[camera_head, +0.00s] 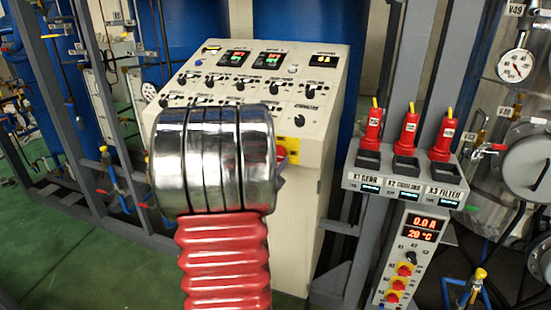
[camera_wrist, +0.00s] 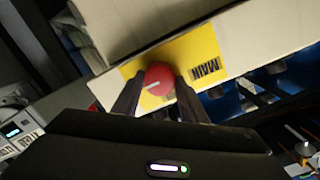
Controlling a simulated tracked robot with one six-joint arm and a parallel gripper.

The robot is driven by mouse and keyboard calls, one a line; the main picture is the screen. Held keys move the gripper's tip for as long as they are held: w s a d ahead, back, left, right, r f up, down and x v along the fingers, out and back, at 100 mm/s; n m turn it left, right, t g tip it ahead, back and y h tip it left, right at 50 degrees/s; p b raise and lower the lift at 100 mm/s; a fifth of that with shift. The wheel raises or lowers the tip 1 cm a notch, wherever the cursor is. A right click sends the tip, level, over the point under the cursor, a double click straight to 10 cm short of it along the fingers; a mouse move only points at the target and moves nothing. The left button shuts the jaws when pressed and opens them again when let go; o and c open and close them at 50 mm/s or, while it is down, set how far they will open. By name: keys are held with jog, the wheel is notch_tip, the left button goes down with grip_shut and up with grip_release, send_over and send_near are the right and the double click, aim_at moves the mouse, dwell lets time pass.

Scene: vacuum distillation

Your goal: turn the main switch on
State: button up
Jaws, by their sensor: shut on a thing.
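The main switch is a round red knob (camera_wrist: 158,76) on a yellow plate (camera_wrist: 205,45) marked MAIN. A short pale mark shows on the knob. My gripper (camera_wrist: 160,80) has its two dark fingers on either side of the knob, shut on it, in the wrist view. In the head view the red knob (camera_head: 281,154) shows only partly, on the front of the cream control console (camera_head: 316,152), at the right edge of my arm. My arm hides the gripper there.
The console's sloped top carries several black knobs and lit displays. Right of it, a grey post holds a rack (camera_head: 405,178) with several red plugs, above a panel (camera_head: 407,262) of small switches. Pipework and metal frames stand at both sides. Green floor is clear at lower left.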

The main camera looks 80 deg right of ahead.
jog(key=shift+f, duration=0.1)
jog(key=o, duration=1)
jog(key=shift+o, duration=0.2)
jog(key=w+a+r, duration=0.1)
jog(key=a, duration=1.2)
jog(key=shift+w+a, duration=0.15)
jog(key=shift+a, duration=0.15)
